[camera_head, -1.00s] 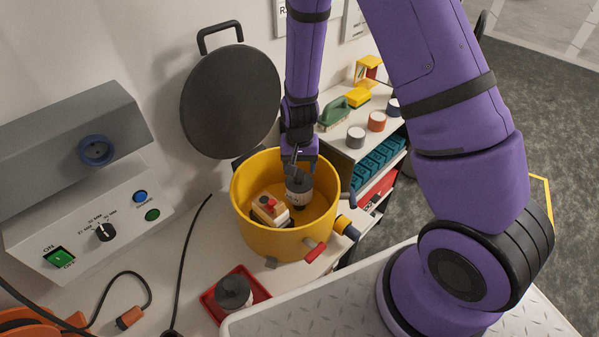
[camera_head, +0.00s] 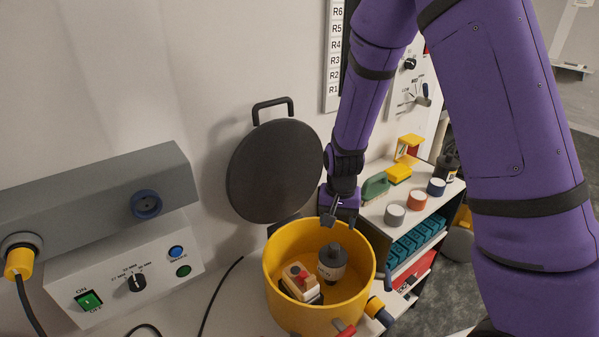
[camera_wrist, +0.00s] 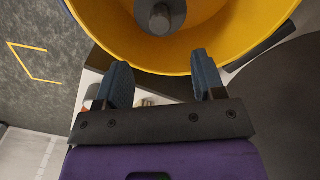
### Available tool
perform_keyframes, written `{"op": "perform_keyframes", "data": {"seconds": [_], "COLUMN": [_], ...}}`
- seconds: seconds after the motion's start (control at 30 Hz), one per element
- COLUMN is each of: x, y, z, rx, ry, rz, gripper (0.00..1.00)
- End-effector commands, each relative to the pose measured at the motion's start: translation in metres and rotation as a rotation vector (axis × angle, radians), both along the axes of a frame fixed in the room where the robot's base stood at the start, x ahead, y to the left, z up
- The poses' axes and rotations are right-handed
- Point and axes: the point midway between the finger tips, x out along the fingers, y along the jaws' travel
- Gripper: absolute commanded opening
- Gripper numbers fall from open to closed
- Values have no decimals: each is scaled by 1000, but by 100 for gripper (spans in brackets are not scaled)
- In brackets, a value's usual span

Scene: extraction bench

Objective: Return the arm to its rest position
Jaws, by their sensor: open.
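My purple arm reaches down from the upper right in the head view. My gripper (camera_head: 336,213) is above the back rim of the yellow pot (camera_head: 280,262), tilted and apart from what lies inside. In the wrist view my gripper (camera_wrist: 163,80) shows two blue-grey fingers spread apart with nothing between them. The yellow pot's rim (camera_wrist: 190,66) lies just beyond the fingertips. Inside the pot stand a dark grey canister (camera_head: 332,262) and a cream-and-red block-like item (camera_head: 300,278). The canister's dark top also shows in the wrist view (camera_wrist: 160,18).
The pot's round dark lid (camera_head: 275,172) stands open behind it. A grey control box (camera_head: 130,285) is at left. A shelf (camera_head: 380,208) at right holds a green brush (camera_head: 374,187), several small jars and teal bins (camera_head: 415,240). A labelled strip (camera_head: 334,55) hangs on the wall.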

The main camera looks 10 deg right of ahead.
Motion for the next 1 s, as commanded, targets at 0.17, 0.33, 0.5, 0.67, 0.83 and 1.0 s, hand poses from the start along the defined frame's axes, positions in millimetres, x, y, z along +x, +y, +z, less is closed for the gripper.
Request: {"op": "perform_keyframes", "data": {"seconds": [0.17,0.33,0.5,0.67,0.83,1.0], "x": [0,-5,-16,-30,-49,-72], "y": [-1,-5,-10,-17,-24,-33], "z": [14,55,101,141,181,216], "rx": [11,37,60,72,78,73], "ry": [-13,-52,-96,-137,-185,-234], "rz": [10,40,83,123,167,210], "gripper": [63,63,63,63,63,63]}}
